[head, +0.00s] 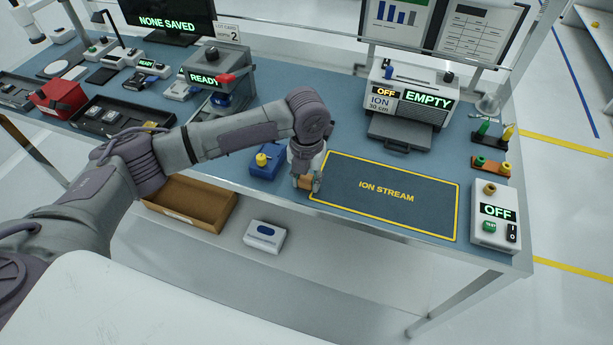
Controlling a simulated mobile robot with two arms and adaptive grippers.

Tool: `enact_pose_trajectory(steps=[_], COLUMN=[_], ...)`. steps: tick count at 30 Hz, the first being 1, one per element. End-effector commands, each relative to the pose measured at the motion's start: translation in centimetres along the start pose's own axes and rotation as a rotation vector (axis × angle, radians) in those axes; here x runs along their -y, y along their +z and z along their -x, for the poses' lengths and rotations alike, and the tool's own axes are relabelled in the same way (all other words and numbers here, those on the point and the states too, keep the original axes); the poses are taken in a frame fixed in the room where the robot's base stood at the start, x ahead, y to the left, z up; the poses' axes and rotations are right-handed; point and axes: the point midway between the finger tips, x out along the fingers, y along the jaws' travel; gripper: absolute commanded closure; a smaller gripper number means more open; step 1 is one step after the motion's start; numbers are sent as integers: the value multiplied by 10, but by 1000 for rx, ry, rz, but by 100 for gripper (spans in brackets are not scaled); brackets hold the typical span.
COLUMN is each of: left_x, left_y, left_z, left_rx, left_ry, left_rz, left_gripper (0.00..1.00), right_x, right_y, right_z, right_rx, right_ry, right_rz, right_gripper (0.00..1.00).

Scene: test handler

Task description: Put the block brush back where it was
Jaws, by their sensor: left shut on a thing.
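My left gripper (307,185) points down at the left edge of the yellow-outlined ION STREAM mat (420,215). It is shut on a small tan-brown block, which I take to be the block brush (304,182). The fingers hide part of the block, and I cannot tell whether it touches the bench. My right gripper is not in view.
A blue box with a yellow knob (267,160) stands close left of my left gripper. The ioniser (408,95) reading OFF and EMPTY stands behind the mat. A switch box (495,215) reading OFF is at right. The mat is clear.

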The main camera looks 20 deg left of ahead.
Motion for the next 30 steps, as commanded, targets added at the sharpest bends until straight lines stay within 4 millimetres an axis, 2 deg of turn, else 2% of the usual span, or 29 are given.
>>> enact_pose_trajectory(steps=[7,8,12,23,26,30], left_x=[0,0,0,0,0,0], left_y=[0,0,0,1,2,2], left_z=[-3,-3,-3,2,13,40], left_rx=[0,0,0,2,4,6], left_ry=[0,-1,0,0,-1,-2], left_rz=[1,1,1,0,1,0], left_gripper=[92,61,39,39,39,39], right_x=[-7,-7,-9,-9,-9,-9], right_y=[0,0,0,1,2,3], right_z=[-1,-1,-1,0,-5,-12], right_rx=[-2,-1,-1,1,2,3], right_ry=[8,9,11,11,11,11], right_rz=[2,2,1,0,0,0], right_gripper=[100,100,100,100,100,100])
